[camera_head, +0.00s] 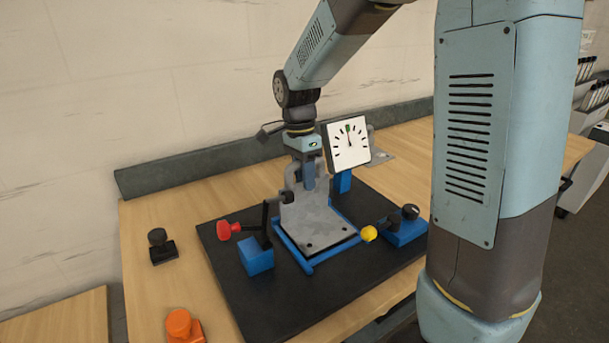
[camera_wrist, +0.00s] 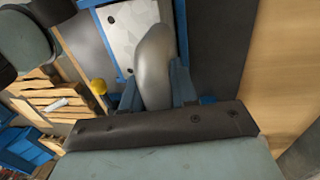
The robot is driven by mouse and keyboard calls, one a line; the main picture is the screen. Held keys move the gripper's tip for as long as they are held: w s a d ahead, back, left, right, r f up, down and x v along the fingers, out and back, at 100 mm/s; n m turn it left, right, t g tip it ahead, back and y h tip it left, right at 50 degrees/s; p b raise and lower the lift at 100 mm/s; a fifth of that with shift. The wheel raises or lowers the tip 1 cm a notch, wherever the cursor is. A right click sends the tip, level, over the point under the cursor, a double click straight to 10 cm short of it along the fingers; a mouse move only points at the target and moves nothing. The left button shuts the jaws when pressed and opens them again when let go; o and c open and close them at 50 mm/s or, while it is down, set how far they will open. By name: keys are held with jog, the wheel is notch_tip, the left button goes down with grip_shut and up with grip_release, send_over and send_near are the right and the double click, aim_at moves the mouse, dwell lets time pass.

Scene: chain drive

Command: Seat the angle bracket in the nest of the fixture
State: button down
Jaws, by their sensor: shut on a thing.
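The angle bracket (camera_head: 318,228) is a grey metal plate with small dark holes and an upright side at the back. It lies at the blue frame of the fixture (camera_head: 308,268), with blue edges along its front and sides. I cannot tell whether it is fully down in the nest. My gripper (camera_head: 307,186) points down and is shut on the bracket's upright side.
A dial gauge (camera_head: 348,146) stands behind the bracket. A red-knobbed lever (camera_head: 228,231) is at left, a yellow knob (camera_head: 369,233) at right, both close to the plate. A black knob (camera_head: 159,245) and an orange piece (camera_head: 183,325) stand left of the black mat (camera_head: 287,314).

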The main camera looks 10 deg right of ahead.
jog(key=shift+f, duration=0.65)
jog(key=c, duration=0.8)
grip_release()
jog(key=r, duration=0.4)
jog(key=w+r, duration=0.1)
jog(key=r, duration=0.4)
jog(key=w+r, duration=0.1)
jog(key=r, duration=0.3)
jog(key=shift+a+r, duration=0.25)
jog(key=shift+a, duration=0.15)
jog(key=s+d+n+t, duration=0.2)
jog(key=s+d+n, duration=0.2)
jog(key=s, duration=0.3)
jog(key=s+d+n+t, duration=0.2)
jog(key=s+d+n, duration=0.3)
jog(key=s, duration=0.2)
jog(key=s+d+r+n+t, duration=0.1)
jog(key=s+d+n+t, duration=0.2)
jog(key=s, duration=0.4)
jog(key=shift+s+d+n+y, duration=0.2)
jog(key=shift+d+n+y, duration=0.2)
jog(key=shift+d+n, duration=0.4)
